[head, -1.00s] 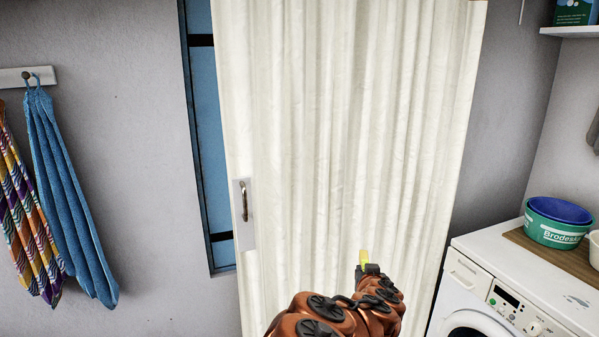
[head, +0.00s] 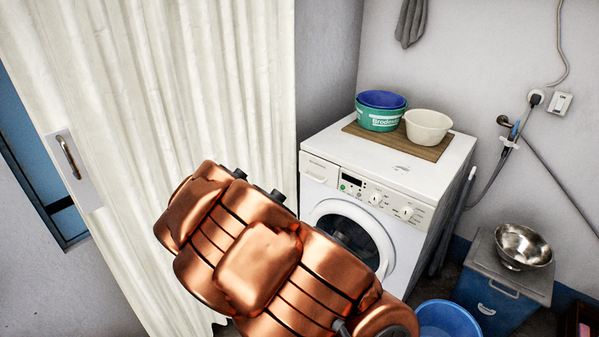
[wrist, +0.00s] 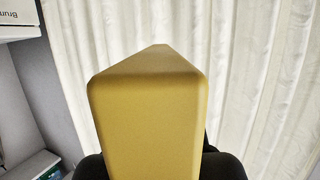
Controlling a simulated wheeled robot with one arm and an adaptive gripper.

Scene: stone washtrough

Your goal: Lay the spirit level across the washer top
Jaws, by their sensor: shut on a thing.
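The spirit level (wrist: 148,115) shows as a yellow block in the wrist view, seen end-on and very close. My gripper (wrist: 155,166) is shut on it, with black fingers at the lower left and right of it. In the head view my arm hides the gripper and the level. The washer (head: 325,190) is white with a round door and stands right of the curtain. Its top (head: 438,178) is bare along the front and right side. I cannot tell the gap between level and washer.
A wooden board (head: 437,154) on the washer's back carries a green tub (head: 378,119) with a blue one inside, and a cream bowl (head: 428,127). A white curtain (head: 200,90) hangs to the left. A steel bowl (head: 522,246) and blue basin (head: 450,320) are at the right.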

